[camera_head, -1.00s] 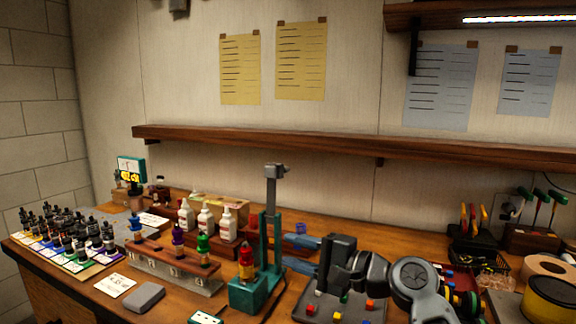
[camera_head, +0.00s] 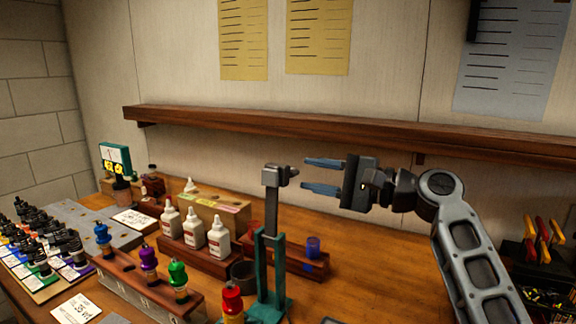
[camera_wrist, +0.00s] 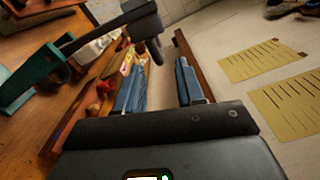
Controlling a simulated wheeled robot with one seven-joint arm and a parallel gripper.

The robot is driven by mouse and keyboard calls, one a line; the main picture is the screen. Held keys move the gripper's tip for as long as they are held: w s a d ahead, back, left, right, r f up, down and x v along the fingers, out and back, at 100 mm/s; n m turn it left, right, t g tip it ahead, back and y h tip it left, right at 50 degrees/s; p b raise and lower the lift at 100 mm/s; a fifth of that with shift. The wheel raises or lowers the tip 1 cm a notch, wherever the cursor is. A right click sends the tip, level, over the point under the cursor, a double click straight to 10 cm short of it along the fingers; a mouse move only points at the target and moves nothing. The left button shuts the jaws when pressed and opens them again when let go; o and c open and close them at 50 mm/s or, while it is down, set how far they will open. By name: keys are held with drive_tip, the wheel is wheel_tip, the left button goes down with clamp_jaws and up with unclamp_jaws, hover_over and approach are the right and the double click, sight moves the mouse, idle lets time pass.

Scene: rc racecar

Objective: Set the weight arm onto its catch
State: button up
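The weight arm (camera_head: 271,208) is a grey bar standing upright in a teal stand (camera_head: 265,280), with a grey block and short knob (camera_head: 280,175) at its top. In the wrist view the block (camera_wrist: 145,22) is ahead of the fingers, its knob pointing toward the gap between them. The teal stand (camera_wrist: 30,78) is at the left there. My gripper (camera_head: 306,175) is open and empty, its blue fingers pointing left toward the knob, just to its right. The fingers also show in the wrist view (camera_wrist: 160,70). I cannot make out the catch.
A red-topped bottle (camera_head: 232,303) stands close at the stand's left. White bottles (camera_head: 193,231) and a rack of coloured droppers (camera_head: 148,262) are farther left. A wooden shelf (camera_head: 230,125) runs along the wall behind.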

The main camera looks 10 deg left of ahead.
sight(293, 170)
drive_tip(key=shift+p+x, duration=0.6)
drive_tip(key=shift+x, duration=2.85)
clamp_jaws()
drive_tip(key=shift+r, duration=0.1)
